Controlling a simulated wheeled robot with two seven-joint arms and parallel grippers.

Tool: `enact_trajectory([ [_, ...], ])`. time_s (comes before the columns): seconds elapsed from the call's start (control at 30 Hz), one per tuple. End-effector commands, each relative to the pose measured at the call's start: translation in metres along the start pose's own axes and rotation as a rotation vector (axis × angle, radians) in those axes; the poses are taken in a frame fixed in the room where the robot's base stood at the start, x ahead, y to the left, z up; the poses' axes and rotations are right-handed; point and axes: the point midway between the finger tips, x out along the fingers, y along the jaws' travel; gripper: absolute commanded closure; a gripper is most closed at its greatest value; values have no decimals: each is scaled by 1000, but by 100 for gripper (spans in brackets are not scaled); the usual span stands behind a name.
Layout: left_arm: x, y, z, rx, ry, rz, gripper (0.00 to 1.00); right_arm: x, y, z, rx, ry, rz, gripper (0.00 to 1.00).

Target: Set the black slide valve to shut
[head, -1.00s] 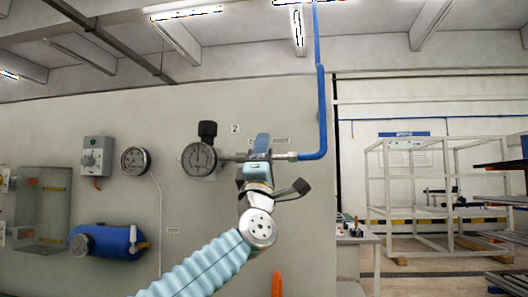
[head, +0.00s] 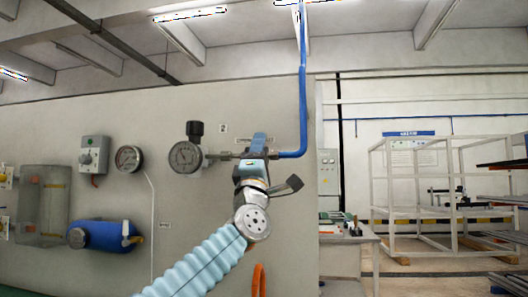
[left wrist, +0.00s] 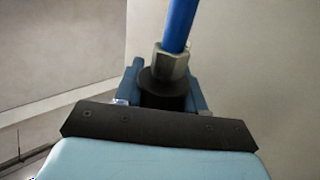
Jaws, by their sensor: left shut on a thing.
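The black slide valve (left wrist: 163,95) shows in the left wrist view as a dark round sleeve just below a metal nut on a blue pipe (left wrist: 180,25). My left gripper (left wrist: 164,90) has its blue fingers on both sides of the sleeve and is shut on it. In the head view my left gripper (head: 257,147) is at the pipe line on the wall panel, between a gauge and the blue pipe's bend, and covers the valve. Part of a label shows behind the gripper, too small to read fully. My right gripper is not in view.
A gauge with a black knob (head: 186,155) sits left of my gripper on the same line. A round gauge (head: 128,158), a grey switch box (head: 94,153) and a blue tank (head: 104,236) are further left. A table (head: 345,250) and a white frame (head: 440,190) stand right.

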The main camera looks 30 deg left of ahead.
Motion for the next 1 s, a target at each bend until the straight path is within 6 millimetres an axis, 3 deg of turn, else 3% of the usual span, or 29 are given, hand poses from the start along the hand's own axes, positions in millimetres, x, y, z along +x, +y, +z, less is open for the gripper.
enact_trajectory([
  [0.13,-1,-1,5,-2,-10,-4,100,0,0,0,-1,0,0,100],
  [0.17,-1,-1,5,-2,-10,-5,58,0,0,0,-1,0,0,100],
  [0.3,-1,-1,5,-3,-11,-4,40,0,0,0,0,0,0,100],
  [0.73,-8,0,5,-4,-11,0,40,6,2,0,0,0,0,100],
  [0.87,-29,-3,4,-1,-9,-1,40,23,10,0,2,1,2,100],
  [1.0,-65,-6,2,0,-7,-2,40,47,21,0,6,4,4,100],
])
